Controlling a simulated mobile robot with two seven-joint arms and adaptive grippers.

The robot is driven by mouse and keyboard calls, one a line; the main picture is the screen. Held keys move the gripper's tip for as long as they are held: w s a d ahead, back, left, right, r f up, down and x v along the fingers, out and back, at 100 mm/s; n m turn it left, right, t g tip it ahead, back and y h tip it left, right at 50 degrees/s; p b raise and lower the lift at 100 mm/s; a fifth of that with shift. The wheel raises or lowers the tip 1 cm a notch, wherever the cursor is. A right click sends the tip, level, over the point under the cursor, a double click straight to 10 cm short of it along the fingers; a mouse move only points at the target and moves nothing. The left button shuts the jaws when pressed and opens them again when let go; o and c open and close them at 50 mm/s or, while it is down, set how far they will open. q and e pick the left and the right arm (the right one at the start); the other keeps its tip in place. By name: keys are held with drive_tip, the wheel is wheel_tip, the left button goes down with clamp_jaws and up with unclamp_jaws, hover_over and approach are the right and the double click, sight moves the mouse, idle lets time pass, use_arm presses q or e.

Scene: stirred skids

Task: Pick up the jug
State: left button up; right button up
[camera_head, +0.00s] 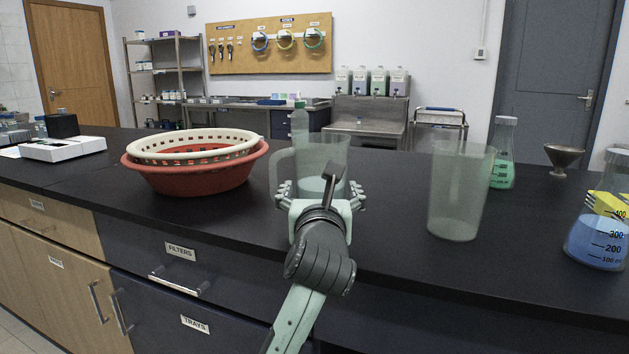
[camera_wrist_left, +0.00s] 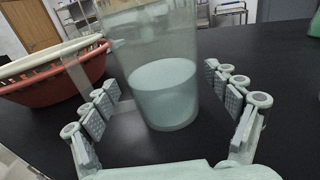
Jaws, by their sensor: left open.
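The jug (camera_head: 328,152) is a translucent, pale green-grey vessel standing upright on the dark bench, with its handle on the left. It also shows in the left wrist view (camera_wrist_left: 165,98), with a denser pale layer in its lower part that looks like liquid. My left gripper (camera_head: 320,190) is open, with its fingers spread to the left and right of the jug's lower part. In the left wrist view, the jug stands between the fingertips (camera_wrist_left: 160,78), with a visible gap on the right; contact on the left is unclear. My right gripper is not in view.
A red basket (camera_head: 190,180) with a cream basket (camera_head: 195,141) in it stands left of the jug. A clear tumbler (camera_head: 458,190) stands to the right. Flasks with green (camera_head: 502,170) and blue liquid (camera_head: 597,240) and a funnel (camera_head: 562,157) are farther right. A bottle (camera_head: 299,122) stands behind the jug.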

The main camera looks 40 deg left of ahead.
use_arm(q)
drive_tip(key=shift+x, duration=1.5)
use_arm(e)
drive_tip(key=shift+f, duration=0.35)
use_arm(q)
drive_tip(key=shift+c, duration=0.5)
drive_tip(key=c, duration=1.3)
drive_tip(key=shift+r, duration=0.15)
drive_tip(key=shift+c, duration=0.2)
drive_tip(key=shift+r, duration=0.6)
wheel_tip(320, 180, up, 17)
drive_tip(key=p, duration=0.2)
drive_tip(key=shift+f, duration=0.2)
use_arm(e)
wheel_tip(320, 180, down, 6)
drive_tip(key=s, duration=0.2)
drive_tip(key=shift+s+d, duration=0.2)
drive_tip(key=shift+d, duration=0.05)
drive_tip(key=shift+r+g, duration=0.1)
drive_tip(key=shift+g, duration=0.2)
